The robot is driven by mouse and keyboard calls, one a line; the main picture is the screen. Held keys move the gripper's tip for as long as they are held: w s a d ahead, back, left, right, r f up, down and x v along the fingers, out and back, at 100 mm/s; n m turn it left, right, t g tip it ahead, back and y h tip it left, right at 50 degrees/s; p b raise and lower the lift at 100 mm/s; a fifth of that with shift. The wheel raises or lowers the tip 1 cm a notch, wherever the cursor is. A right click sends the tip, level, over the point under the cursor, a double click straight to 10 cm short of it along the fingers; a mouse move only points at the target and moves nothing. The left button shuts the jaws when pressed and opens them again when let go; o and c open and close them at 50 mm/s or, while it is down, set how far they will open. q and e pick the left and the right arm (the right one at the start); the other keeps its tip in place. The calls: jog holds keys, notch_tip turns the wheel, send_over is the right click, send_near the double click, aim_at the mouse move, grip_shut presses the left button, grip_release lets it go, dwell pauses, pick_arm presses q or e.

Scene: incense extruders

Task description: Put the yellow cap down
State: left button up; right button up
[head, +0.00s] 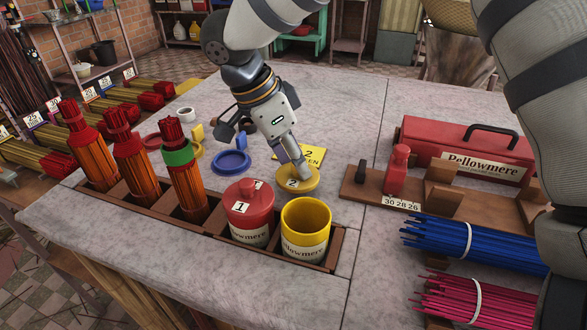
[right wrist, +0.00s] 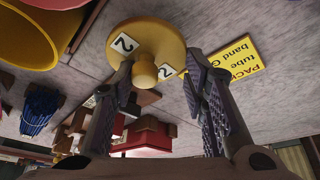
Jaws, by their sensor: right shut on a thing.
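The yellow cap (head: 298,180) is a flat disc with white labels marked 2. It is behind the open yellow canister (head: 305,226), over the grey tabletop; I cannot tell whether it touches it. My right gripper (head: 291,160) points down at the cap and is shut on it. In the right wrist view the cap (right wrist: 150,42) shows its round knob at my right gripper's fingertips (right wrist: 160,72). The yellow canister stands upright and uncapped in the wooden rack. My left gripper is not in view.
A red capped canister (head: 249,212) marked 1 stands left of the yellow canister. A yellow card (head: 301,157) lies behind the cap, and a blue cap (head: 231,161) lies to its left. A wooden stand (head: 354,190) and blue sticks (head: 470,242) are to the right.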

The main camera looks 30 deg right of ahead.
aim_at(294, 172)
jog(key=shift+f, duration=1.4)
jog(key=shift+f, duration=0.15)
jog(key=o, duration=1.1)
jog(key=shift+c, duration=0.2)
jog(key=v, duration=1.2)
jog(key=shift+r, duration=0.2)
